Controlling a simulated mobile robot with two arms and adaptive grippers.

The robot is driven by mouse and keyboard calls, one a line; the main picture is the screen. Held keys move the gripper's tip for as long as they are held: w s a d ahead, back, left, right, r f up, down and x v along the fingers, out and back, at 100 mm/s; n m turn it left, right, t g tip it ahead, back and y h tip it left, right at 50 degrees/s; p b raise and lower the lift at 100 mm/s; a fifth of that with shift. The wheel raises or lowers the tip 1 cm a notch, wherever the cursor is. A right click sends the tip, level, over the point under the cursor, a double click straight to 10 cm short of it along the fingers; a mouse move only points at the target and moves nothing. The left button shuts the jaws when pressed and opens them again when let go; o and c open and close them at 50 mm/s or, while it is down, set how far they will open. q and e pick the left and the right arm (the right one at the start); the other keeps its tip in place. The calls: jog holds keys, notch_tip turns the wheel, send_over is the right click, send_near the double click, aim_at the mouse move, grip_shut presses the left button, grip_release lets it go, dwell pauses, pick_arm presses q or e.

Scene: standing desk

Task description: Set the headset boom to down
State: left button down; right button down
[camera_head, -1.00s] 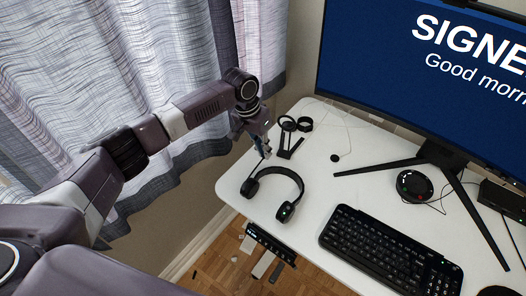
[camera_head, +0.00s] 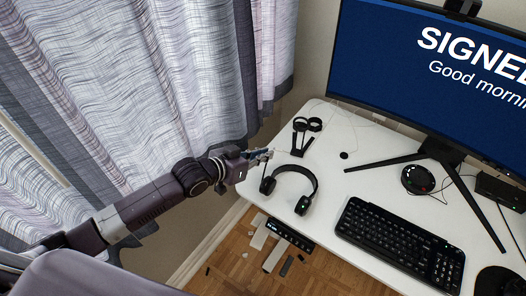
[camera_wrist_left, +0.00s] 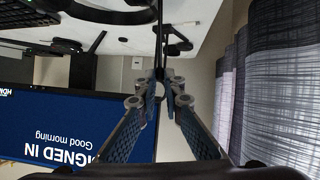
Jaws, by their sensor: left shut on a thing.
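The black headset (camera_head: 313,182) lies on the white desk near its left edge, its band arching toward the back right. Its left ear cup (camera_head: 268,186) is next to my left gripper (camera_head: 262,155), which reaches in from the left just above the desk edge. In the left wrist view, my left gripper (camera_wrist_left: 161,92) has its blue-padded fingertips closed on a thin black rod, the headset boom (camera_wrist_left: 158,45). The boom's far end is hidden between the fingertips. My right gripper is out of view.
A black headphone stand (camera_head: 300,135) stands just behind the headset. The monitor (camera_head: 430,75), keyboard (camera_head: 385,235) and a round black device (camera_head: 417,178) are to the right. A dark control panel (camera_head: 290,233) hangs at the desk's front edge. Curtains (camera_head: 150,80) hang to the left.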

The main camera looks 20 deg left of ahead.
pick_arm(q)
jog(key=s+t+h+b, duration=0.1)
jog(key=s+b, duration=0.1)
jog(key=s+a+t+b, duration=0.1)
jog(key=t+b, duration=0.1)
jog(key=b, duration=0.1)
jog(key=s+t+h+b, duration=0.1)
jog(key=s+t+b, duration=0.1)
jog(key=shift+s+a+f+m+h, duration=0.3)
jog(key=shift+a, duration=0.1)
jog(key=c, duration=2)
grip_release()
jog(key=shift+c, duration=0.2)
jog(key=v, duration=1.2)
